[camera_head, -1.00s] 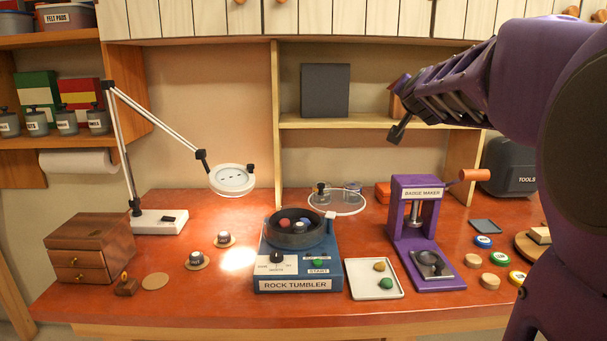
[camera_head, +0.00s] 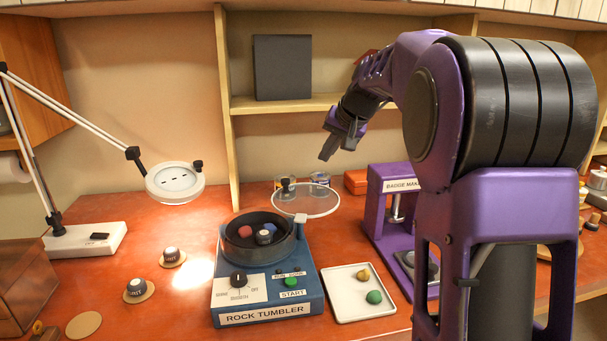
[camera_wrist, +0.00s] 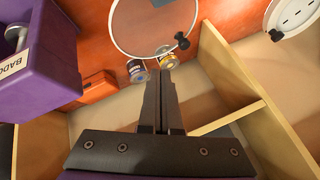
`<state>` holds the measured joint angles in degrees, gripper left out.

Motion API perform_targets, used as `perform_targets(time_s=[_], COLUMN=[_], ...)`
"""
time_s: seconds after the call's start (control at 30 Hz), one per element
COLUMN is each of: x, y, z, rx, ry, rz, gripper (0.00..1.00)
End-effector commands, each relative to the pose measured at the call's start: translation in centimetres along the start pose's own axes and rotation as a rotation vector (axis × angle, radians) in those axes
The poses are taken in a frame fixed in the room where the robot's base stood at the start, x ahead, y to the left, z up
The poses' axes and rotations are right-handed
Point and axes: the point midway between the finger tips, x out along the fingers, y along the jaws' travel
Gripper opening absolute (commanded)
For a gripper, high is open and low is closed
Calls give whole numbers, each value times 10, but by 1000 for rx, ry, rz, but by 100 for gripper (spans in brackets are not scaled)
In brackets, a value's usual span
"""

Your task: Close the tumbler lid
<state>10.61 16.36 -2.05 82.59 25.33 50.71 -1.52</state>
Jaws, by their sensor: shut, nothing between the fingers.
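The rock tumbler (camera_head: 266,309) is a blue box with a round dark drum (camera_head: 233,252) on top. Its clear round lid (camera_head: 318,205) stands open, swung out behind and to the right of the drum, with a dark knob at its left. Several coloured stones (camera_head: 264,236) show inside the open drum. In the wrist view the lid (camera_wrist: 140,30) is at the top with its knob at lower right. My gripper (camera_head: 329,149) is shut and empty, above and a little right of the lid, apart from it. Its closed fingers (camera_wrist: 160,95) point toward the lid in the wrist view.
A purple badge maker (camera_head: 371,221) stands right of the tumbler, partly behind my arm. A white tray (camera_head: 338,306) with two stones lies between them. Two small cans (camera_head: 320,180) stand behind the lid. A magnifier lamp (camera_head: 177,198) reaches in from the left.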

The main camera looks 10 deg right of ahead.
Motion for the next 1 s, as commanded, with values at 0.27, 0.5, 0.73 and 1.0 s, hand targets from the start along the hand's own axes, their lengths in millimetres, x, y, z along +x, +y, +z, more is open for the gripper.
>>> perform_targets(time_s=[0.27,0.5,0.73,1.0], x=[14,58,106,122], y=[2,2,1,-29], z=[10,14,16,17], rx=[6,6,5,4], ry=[-62,-63,-62,-59], rz=[-14,-14,-14,-14], gripper=[0,0,0,0])
